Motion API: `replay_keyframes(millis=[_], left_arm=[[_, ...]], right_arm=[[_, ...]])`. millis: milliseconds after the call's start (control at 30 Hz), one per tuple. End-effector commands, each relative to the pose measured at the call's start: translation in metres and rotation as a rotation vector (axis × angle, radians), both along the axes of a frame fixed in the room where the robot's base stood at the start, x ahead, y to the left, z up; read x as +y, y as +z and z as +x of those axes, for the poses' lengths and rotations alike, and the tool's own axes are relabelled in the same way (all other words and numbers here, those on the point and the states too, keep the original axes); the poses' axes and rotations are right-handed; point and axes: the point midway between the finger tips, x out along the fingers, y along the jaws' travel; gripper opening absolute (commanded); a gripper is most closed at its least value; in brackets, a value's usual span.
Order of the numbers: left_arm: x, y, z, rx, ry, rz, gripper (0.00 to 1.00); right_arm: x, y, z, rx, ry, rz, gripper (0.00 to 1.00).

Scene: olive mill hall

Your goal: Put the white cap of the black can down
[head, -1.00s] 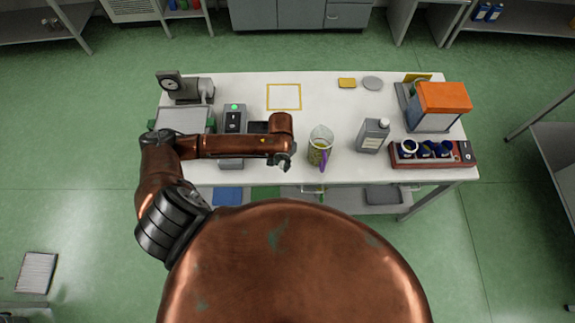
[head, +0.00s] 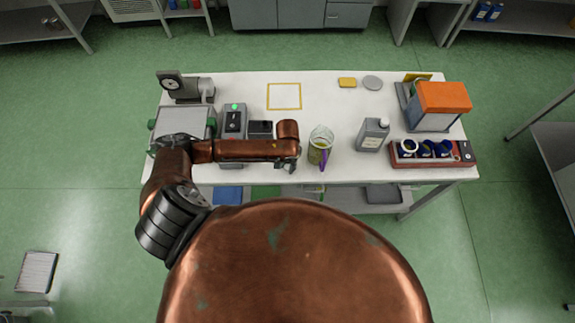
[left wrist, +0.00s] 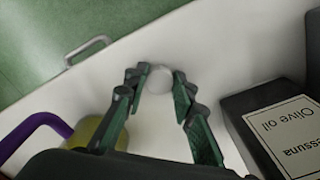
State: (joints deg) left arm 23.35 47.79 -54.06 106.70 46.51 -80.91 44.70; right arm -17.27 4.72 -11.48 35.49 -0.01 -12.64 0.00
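The white cap (left wrist: 159,80) is between the fingertips of my left gripper (left wrist: 161,88) in the left wrist view, with both green pads against its sides. White tabletop shows beyond it; the gap beneath the cap is hard to judge. In the head view the left gripper (head: 291,166) is over the table's front part, its fingers small and the cap hidden. The black can (head: 260,128) stands behind my forearm; its labelled side (left wrist: 285,130) shows at the right of the left wrist view. My right gripper is not in view.
A jug with a purple handle (head: 320,146) stands just right of the gripper. Farther right are a grey capped can (head: 373,136) and a red rack (head: 432,160) with dark blue cups. The table's front edge is close. A yellow square outline (head: 284,96) behind is empty.

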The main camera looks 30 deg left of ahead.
Motion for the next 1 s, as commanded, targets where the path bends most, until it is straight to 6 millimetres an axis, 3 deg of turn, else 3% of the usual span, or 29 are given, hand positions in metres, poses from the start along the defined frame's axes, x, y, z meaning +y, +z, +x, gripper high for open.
replay_keyframes(millis=[233, 567, 767, 1000], left_arm=[[0.000, 0.000, 0.000, 0.000, 0.000, 0.000, 0.41], [0.000, 0.005, 0.001, -0.002, -0.001, 0.000, 0.41], [0.000, 0.034, 0.001, -0.005, -0.001, -0.001, 0.41], [0.000, 0.085, 0.001, -0.004, -0.001, -0.001, 0.41]], right_arm=[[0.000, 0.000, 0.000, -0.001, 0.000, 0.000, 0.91], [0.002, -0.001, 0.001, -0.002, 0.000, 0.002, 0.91], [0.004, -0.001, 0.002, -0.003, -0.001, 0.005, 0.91], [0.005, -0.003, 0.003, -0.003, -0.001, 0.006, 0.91]])
